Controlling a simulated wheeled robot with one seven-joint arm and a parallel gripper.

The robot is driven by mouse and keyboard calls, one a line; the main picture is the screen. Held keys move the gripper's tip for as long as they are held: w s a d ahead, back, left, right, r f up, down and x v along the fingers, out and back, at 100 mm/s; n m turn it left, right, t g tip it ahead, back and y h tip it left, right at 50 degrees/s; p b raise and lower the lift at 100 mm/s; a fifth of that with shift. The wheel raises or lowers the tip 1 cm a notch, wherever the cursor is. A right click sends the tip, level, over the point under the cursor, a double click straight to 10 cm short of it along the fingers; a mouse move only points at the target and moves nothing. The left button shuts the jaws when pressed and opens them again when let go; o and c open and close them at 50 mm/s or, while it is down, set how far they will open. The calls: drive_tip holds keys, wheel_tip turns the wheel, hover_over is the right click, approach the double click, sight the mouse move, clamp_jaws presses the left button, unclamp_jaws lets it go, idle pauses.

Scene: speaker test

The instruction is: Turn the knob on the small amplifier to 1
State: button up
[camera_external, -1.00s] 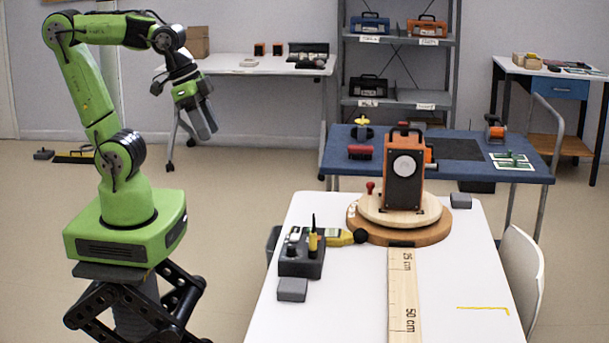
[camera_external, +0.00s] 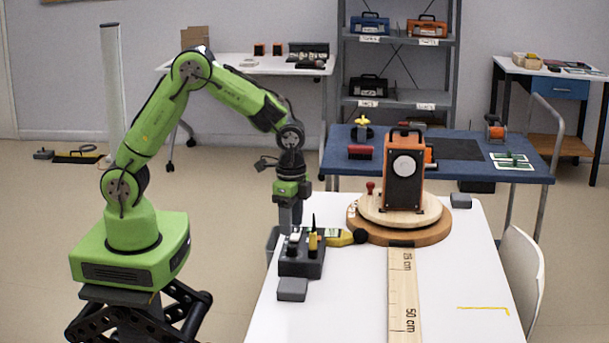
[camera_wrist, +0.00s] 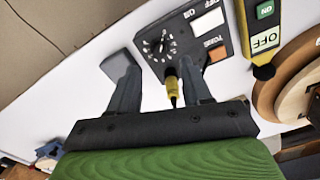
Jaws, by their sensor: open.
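The small amplifier (camera_external: 301,268) is a dark box near the left edge of the white table. In the wrist view its panel (camera_wrist: 178,22) shows a black knob (camera_wrist: 159,47) inside a ring of white marks. The setting is too small to read. A white button and an orange button sit beside the knob. A yellow plug-like piece with a black tip (camera_wrist: 172,88) stands upright at the box's edge. My gripper (camera_external: 290,222) points down above the amplifier's back part. It also shows in the wrist view (camera_wrist: 158,72), fingers apart and empty, with the yellow piece appearing between them.
A round wooden turntable (camera_external: 432,230) holds an orange-black speaker (camera_external: 405,178). A wooden ruler (camera_external: 402,295) runs along the table. The front right is mostly clear.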

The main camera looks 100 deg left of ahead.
sight(292, 246)
wheel_tip(292, 246, down, 6)
drive_tip(key=shift+f+b, duration=0.15)
drive_tip(key=shift+b, duration=0.55)
clamp_jaws()
